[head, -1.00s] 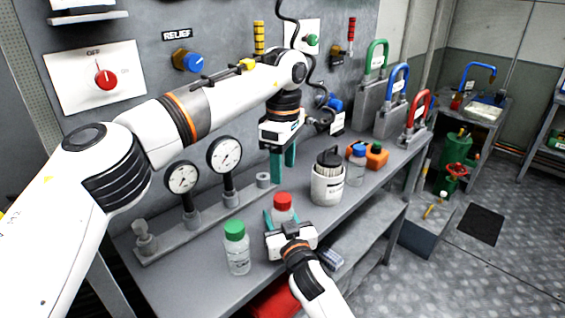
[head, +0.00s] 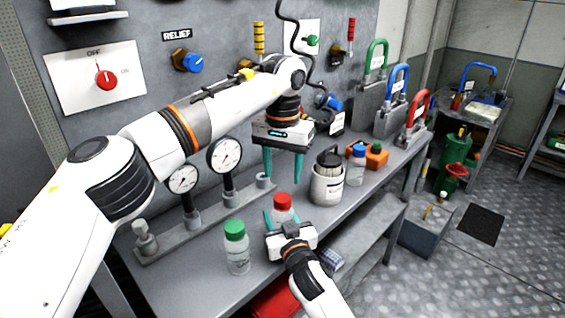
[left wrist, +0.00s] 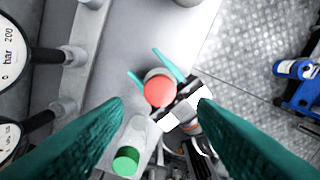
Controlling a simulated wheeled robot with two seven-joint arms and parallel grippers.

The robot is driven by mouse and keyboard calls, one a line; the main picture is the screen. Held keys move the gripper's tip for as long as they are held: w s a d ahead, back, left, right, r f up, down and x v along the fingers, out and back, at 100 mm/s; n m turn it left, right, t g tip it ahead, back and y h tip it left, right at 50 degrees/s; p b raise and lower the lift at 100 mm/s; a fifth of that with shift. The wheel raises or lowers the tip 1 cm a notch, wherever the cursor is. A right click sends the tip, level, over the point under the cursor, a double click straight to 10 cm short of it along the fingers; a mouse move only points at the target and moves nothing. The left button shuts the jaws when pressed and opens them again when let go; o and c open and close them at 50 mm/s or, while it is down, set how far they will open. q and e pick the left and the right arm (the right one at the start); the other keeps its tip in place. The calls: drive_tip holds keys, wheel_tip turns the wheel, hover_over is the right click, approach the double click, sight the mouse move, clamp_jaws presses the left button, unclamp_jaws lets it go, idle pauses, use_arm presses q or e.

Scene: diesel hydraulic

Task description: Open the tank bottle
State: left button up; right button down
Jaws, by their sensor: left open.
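A clear bottle with a red cap (head: 283,201) stands upright near the bench's front edge; its cap also shows in the left wrist view (left wrist: 159,91). My right gripper (head: 281,215) is at this bottle, its teal fingers on either side of the body and apparently closed on it. My left gripper (head: 283,174) is open and empty, pointing down above and behind the red cap. A green-capped bottle (head: 237,252) stands to the left, apart from both grippers. The bottle labels are too small to read, so I cannot tell which is the tank bottle by name.
Two gauges (head: 224,156) stand on a rail at the back left. A white canister (head: 327,184) and a blue-capped bottle (head: 356,166) stand to the right, with an orange item (head: 376,155) beyond. The bench (head: 190,282) is bare at front left.

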sight(282, 197)
use_arm(q)
wheel_tip(282, 197, down, 7)
drive_tip(key=shift+r, duration=0.1)
drive_tip(key=shift+c, duration=0.3)
